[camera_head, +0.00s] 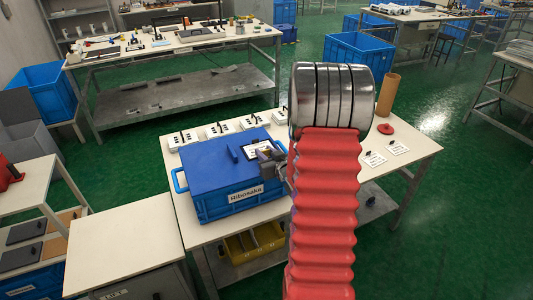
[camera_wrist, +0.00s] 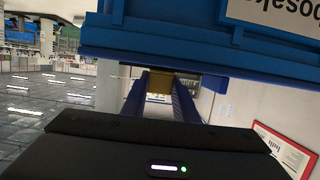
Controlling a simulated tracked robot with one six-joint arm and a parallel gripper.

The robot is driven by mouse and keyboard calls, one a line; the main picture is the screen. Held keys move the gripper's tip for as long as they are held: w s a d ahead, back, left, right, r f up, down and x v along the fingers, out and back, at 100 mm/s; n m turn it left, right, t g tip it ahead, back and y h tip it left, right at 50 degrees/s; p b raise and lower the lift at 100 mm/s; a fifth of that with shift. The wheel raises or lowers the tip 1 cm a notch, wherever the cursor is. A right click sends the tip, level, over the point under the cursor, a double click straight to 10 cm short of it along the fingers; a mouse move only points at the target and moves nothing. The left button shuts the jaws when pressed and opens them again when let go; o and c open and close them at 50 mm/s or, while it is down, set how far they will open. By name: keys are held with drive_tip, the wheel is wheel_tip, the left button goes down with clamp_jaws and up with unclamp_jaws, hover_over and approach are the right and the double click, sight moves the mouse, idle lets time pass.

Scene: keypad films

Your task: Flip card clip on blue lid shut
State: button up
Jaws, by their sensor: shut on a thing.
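A blue crate (camera_head: 243,205) labelled Ribosaka stands on the table under a flat blue lid (camera_head: 205,163). The card clip (camera_head: 258,148) is on the right part of the lid, with a white card and a dark blue upright piece (camera_head: 234,153) at its left. My gripper (camera_head: 272,155) is at the right end of the clip, shut on it; its fingertips are partly hidden. In the wrist view the crate (camera_wrist: 190,35) appears upside down at the top, and my black gripper housing fills the bottom. The exact grip does not show clearly there.
Several white keypads (camera_head: 217,129) line the table's back edge. White cards (camera_head: 385,153), a red disc (camera_head: 385,129) and a brown tube (camera_head: 388,94) lie or stand at the right. A yellow bin (camera_head: 254,243) is below the table. My red sleeve hides part of the table.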

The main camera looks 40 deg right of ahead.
drive_tip(key=o, duration=1.1)
drive_tip(key=shift+c, duration=0.2)
drive_tip(key=shift+s, duration=0.1)
drive_tip(key=v, duration=1.3)
drive_tip(key=shift+s, duration=0.25)
drive_tip(key=shift+a+r, duration=0.1)
drive_tip(key=shift+r, duration=0.05)
